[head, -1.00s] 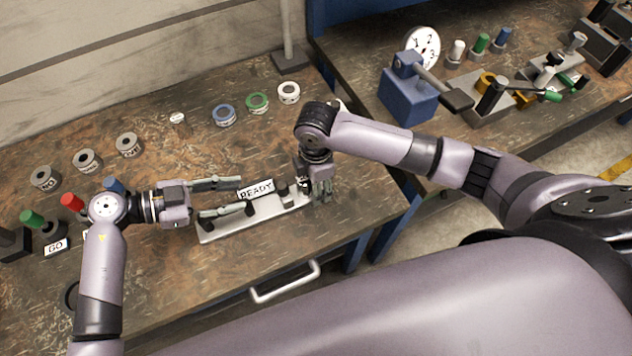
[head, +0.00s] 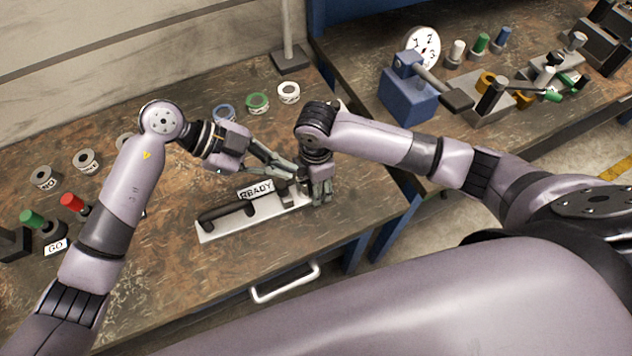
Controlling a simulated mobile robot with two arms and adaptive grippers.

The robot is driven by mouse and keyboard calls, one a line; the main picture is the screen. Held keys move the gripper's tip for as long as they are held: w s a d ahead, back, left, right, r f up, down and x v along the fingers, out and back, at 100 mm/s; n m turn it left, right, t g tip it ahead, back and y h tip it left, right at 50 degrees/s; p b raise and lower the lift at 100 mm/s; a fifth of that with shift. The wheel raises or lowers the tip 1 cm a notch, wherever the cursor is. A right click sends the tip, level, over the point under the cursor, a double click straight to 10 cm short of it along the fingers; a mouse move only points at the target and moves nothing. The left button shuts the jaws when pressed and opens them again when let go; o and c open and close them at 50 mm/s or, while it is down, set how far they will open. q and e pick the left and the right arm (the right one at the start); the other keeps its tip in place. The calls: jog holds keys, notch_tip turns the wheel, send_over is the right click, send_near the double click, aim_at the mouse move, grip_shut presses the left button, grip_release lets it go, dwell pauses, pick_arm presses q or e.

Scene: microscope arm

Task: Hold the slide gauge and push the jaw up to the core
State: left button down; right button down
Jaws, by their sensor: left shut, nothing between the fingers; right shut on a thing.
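The slide gauge (head: 245,224) is a pale, narrow plate lying on the bench with a dark bar (head: 222,212) along its left part. A small dark block, apparently the jaw (head: 281,189), stands near its right end. My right gripper (head: 322,199) points down at that end and is shut on the gauge; its fingers hide what they grip. My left gripper (head: 295,172) is shut and empty, with its fingertips just above and behind the block, close to the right gripper. I cannot tell whether they touch anything. The core cannot be made out clearly beside the grippers.
A READY sign (head: 256,190) stands behind the gauge. Green (head: 33,219) and red (head: 72,203) knobs are at left. Bench in front of the gauge is clear.

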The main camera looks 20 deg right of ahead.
pick_arm(q)
jog(key=d+m+y, duration=0.1)
jog(key=y, duration=0.1)
jog(key=m+t+y, duration=0.3)
jog(key=t+y, duration=0.1)
jog(key=y, duration=0.4)
send_over(271, 204)
notch_tip(271, 204, down, 10)
jog(key=shift+r, duration=0.1)
dwell(1.4)
